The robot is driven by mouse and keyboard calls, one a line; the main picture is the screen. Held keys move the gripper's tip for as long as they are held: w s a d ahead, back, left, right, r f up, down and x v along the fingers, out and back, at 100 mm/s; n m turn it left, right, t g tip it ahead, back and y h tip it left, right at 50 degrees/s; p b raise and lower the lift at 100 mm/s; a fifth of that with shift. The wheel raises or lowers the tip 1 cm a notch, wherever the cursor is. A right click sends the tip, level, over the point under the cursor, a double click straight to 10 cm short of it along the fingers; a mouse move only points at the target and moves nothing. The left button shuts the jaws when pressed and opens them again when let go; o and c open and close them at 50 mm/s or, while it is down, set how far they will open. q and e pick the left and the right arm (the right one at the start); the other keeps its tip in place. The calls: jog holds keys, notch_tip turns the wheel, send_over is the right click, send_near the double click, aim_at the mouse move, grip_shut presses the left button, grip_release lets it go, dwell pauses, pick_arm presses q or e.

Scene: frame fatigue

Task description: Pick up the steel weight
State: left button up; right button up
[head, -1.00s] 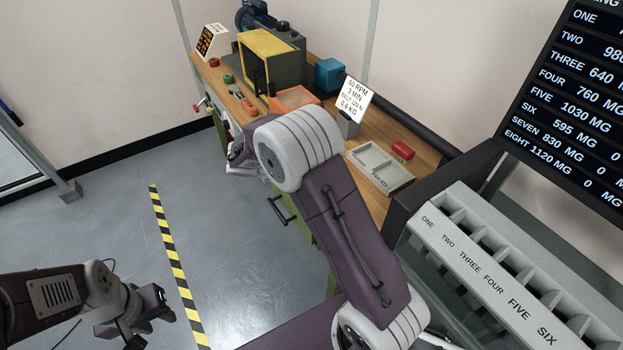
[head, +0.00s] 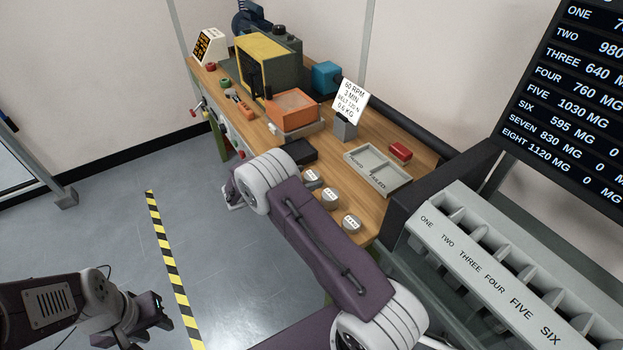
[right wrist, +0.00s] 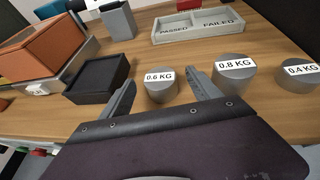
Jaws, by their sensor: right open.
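Three grey steel weights stand upright on the wooden bench. In the right wrist view they are labelled 0.6 KG (right wrist: 161,86), 0.8 KG (right wrist: 234,74) and 0.4 KG (right wrist: 298,76). In the head view the weights (head: 311,176) (head: 329,199) (head: 352,222) stand in a row beside my right arm. My right gripper (right wrist: 162,95) is open, its fingers on either side of the 0.6 KG weight's line, with the weight ahead between them, not gripped. In the head view its jaws are mostly hidden by my arm. My left gripper (head: 160,312) is over the floor; its jaws are unclear.
A black tray (right wrist: 98,80) lies just left of the 0.6 KG weight. A card (head: 350,102) reads 60 RPM, 3 MIN, BELT 120 N, 0.6 KG. Behind are a PASSED/FAILED tray (head: 350,156), a red block (head: 400,152) and an orange box (head: 292,108).

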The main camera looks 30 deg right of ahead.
jog(key=x, duration=0.3)
jog(key=shift+w, duration=0.1)
jog(key=shift+a, duration=0.1)
grip_shut()
jog(key=shift+r, duration=0.1)
